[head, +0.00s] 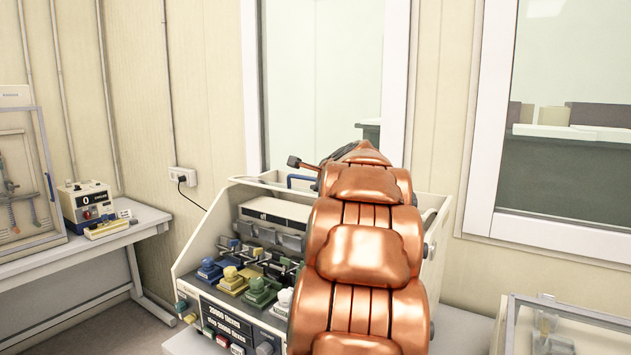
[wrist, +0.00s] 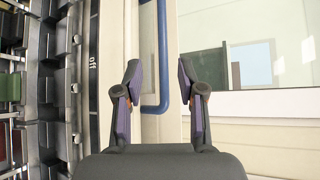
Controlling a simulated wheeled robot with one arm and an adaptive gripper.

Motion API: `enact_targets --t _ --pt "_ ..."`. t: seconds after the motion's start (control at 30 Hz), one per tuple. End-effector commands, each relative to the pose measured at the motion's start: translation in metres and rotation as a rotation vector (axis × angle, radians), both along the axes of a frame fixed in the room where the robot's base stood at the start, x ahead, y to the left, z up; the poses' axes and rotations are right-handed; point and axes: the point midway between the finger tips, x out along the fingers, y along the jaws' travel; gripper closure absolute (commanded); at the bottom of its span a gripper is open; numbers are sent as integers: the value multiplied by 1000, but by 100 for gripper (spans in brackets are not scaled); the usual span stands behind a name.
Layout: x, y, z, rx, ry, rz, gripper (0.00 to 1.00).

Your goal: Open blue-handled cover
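The blue handle (head: 300,180) shows at the back top of the beige testing machine (head: 205,235), left of my copper arm. In the wrist view the blue handle (wrist: 163,50) is a long bar with bent ends, attached to a pale cover panel (wrist: 149,40). My gripper (wrist: 160,75) is open, its two dark fingers apart with nothing held between them. The handle lies between the fingers in the picture, beyond the tips; I cannot tell the exact gap. In the head view my arm hides most of the gripper and part of the machine.
The machine holds several coloured shoe clamps (head: 240,280) and a counter panel (head: 228,322). A side table (head: 80,250) with a small control box (head: 88,200) stands left. A clear-topped case (head: 560,325) is at lower right. The wall and windows are close behind the machine.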

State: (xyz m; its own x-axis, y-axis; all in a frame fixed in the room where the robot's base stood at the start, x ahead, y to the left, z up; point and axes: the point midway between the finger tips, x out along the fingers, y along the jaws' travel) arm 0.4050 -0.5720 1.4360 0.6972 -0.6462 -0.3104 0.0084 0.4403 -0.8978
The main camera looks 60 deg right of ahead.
Motion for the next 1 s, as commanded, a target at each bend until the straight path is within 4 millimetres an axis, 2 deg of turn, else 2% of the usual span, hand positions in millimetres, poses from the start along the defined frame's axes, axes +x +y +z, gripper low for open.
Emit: enact_targets --t 0.2,0.4,1.0 --pt "-20 19 8 1 1 0 61" --pt "-30 28 12 3 1 1 61" --pt "-33 31 13 1 1 1 61"
